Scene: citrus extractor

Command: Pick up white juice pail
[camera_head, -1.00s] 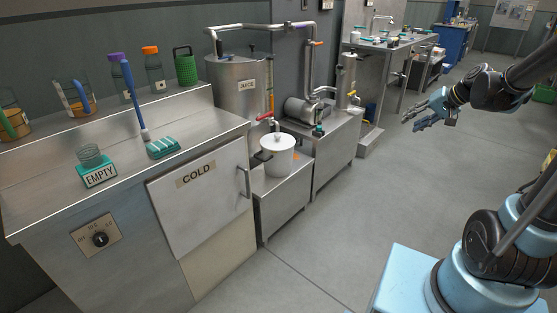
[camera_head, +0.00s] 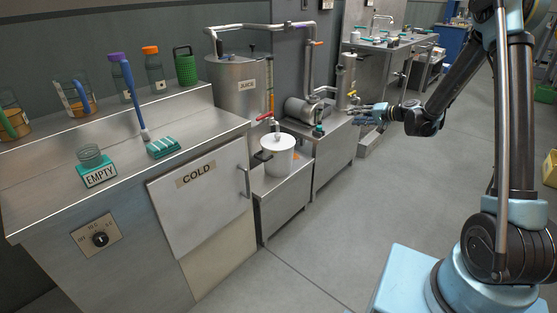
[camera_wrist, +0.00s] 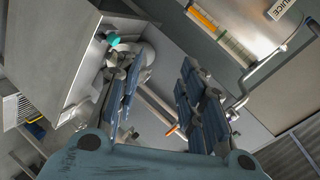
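The white juice pail (camera_head: 277,155) stands upright on a low steel stand (camera_head: 284,190) below the juice tank's tap, in the middle of the head view. It has a white lid with a knob and a dark handle at its left side. My gripper (camera_head: 358,114) is to the right of and beyond the pail, beside the pump bench, apart from the pail. In the wrist view my gripper (camera_wrist: 160,98) shows its two blue-padded fingers spread apart with nothing between them. I cannot make out the pail in the wrist view.
The steel juice tank (camera_head: 238,86) stands behind the pail, with a tap and pipes above it. The COLD cabinet (camera_head: 198,195) is to its left. A pump (camera_head: 302,108) sits on the bench (camera_head: 335,150) at its right. The floor in front is clear.

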